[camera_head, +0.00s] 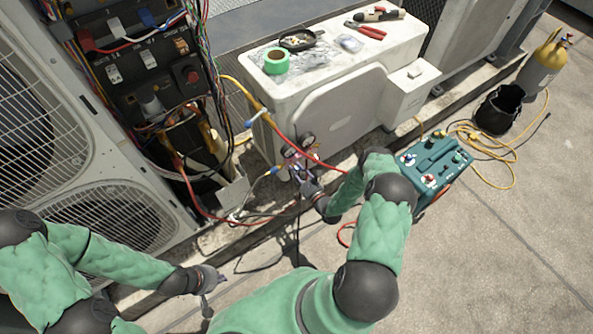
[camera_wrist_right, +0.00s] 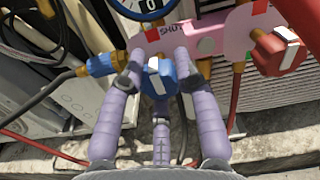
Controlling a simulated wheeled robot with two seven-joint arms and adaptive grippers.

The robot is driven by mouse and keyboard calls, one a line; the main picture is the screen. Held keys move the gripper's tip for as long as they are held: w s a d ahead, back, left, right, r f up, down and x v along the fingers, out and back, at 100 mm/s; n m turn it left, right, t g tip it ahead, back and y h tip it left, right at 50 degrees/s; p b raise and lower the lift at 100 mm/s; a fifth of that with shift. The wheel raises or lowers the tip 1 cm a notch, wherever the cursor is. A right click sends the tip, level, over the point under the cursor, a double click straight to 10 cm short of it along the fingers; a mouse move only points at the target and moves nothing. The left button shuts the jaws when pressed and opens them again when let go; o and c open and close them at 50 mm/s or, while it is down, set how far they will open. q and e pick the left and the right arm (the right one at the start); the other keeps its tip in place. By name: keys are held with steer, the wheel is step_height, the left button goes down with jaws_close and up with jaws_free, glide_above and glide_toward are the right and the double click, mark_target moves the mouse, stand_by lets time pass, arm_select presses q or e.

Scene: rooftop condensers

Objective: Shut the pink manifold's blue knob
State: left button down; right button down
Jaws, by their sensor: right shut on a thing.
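The pink manifold (camera_head: 291,156) hangs in front of the white condenser, with gauges above it. In the right wrist view the pink manifold (camera_wrist_right: 205,42) fills the top, with a "SHUT" label on it. Its blue knob (camera_wrist_right: 160,76) has a white bar that looks roughly upright, below the label. My right gripper (camera_wrist_right: 159,72) has a finger on each side of the blue knob and is shut on it; in the head view this gripper (camera_head: 308,184) is at the manifold's lower side. My left gripper (camera_head: 212,280) is low at left, away from the manifold; its jaw opening is unclear.
A red knob (camera_wrist_right: 279,52) sits on the manifold's right, with a red hose below. A blue hose fitting (camera_wrist_right: 103,64) is at left. An open electrical panel (camera_head: 150,60) with loose wires stands left.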

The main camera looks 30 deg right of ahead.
steer(key=shift+a, duration=0.15)
steer(key=c, duration=0.9)
jaws_free()
steer(key=s+d, duration=0.1)
steer(key=s, duration=1.1)
